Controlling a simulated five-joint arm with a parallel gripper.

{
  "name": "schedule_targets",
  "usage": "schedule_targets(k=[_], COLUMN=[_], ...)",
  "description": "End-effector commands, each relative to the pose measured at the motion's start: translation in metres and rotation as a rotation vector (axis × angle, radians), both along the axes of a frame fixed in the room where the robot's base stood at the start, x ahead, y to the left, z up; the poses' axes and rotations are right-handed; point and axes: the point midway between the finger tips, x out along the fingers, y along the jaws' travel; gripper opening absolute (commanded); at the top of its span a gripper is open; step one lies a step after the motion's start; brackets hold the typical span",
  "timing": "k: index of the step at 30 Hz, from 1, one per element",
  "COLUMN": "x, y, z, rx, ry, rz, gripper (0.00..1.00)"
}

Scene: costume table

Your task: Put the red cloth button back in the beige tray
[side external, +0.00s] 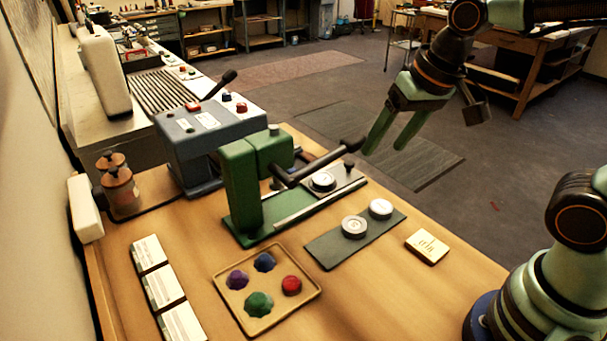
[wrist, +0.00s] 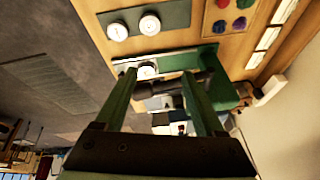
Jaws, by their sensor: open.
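The beige tray (side external: 269,281) sits on the wooden table near its front. The red cloth button (side external: 291,285) lies inside it, at the right corner, with a green (side external: 259,304), a purple (side external: 237,279) and a blue button (side external: 264,262). The wrist view also shows the tray at its top edge, with the red button (wrist: 222,4) in it. My gripper (side external: 386,147) is open and empty, raised at the far right edge of the table, well away from the tray. In the wrist view its fingers (wrist: 158,73) stand apart, with nothing held between them.
A green press (side external: 240,190) with a dark lever stands behind the tray. A dark mat (side external: 330,248) bears two round metal dies, and a cream card (side external: 427,246) lies to its right. White cards (side external: 164,288) line the left.

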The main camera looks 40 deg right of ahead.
Motion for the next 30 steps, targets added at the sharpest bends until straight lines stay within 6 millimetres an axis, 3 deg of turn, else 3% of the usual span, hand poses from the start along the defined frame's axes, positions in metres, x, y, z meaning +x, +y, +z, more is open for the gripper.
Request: schedule_targets(k=[3,9,30], x=[-0.013,-0.023,-0.023], y=[-0.024,-0.039,-0.039], z=[0.007,0.009,0.009], rx=[-0.068,-0.136,-0.141], ry=[-0.072,-0.117,-0.119], rz=[0.095,0.184,0.192], gripper=[0.71,0.71,0.71])
